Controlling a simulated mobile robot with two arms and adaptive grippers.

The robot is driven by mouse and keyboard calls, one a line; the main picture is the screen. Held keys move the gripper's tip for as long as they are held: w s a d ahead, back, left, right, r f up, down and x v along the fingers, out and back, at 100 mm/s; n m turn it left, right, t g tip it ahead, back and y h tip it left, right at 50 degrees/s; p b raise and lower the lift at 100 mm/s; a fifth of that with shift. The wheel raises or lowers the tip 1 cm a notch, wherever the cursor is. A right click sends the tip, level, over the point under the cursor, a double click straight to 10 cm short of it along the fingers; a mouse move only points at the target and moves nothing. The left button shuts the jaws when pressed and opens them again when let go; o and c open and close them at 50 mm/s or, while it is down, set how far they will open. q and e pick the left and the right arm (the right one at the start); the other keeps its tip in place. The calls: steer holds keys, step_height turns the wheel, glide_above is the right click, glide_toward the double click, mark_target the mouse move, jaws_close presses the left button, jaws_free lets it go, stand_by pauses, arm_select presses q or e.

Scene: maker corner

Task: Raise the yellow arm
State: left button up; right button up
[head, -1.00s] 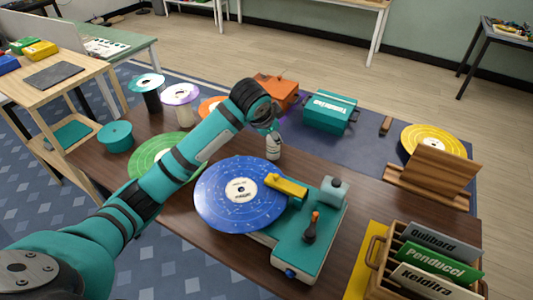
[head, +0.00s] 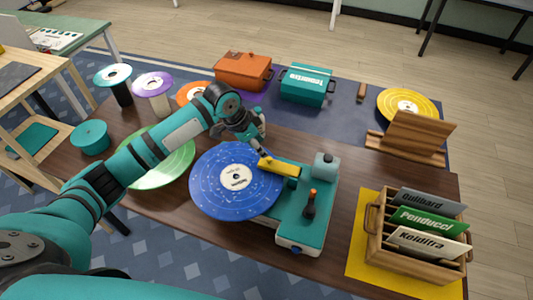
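The yellow arm (head: 279,167) belongs to a teal record player (head: 300,215) on the brown table. It points left over the edge of a blue record (head: 237,180) that lies on the player. My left gripper (head: 263,154) comes in from the upper left and points down at the left end of the yellow arm. Its fingertips are at or very near that end; I cannot tell whether they touch it. The fingers are small and partly hidden, so their opening does not show clearly. My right gripper is not in view.
An orange-tipped lever (head: 311,203) and a grey knob (head: 325,163) stand up from the player. A wooden crate (head: 375,246) of record sleeves is at right. A green record (head: 163,168) lies under my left arm. Orange (head: 243,70) and teal (head: 307,85) boxes stand behind.

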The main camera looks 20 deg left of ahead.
mark_target(269, 158)
arm_select(q)
steer(key=x, duration=0.6)
steer(key=shift+d+p, duration=0.1)
steer(key=shift+p, duration=0.25)
steer(key=shift+w+f, duration=0.1)
steer(key=shift+f, duration=0.35)
steer(key=shift+d, duration=0.1)
steer(key=shift+c, duration=0.9)
jaws_close()
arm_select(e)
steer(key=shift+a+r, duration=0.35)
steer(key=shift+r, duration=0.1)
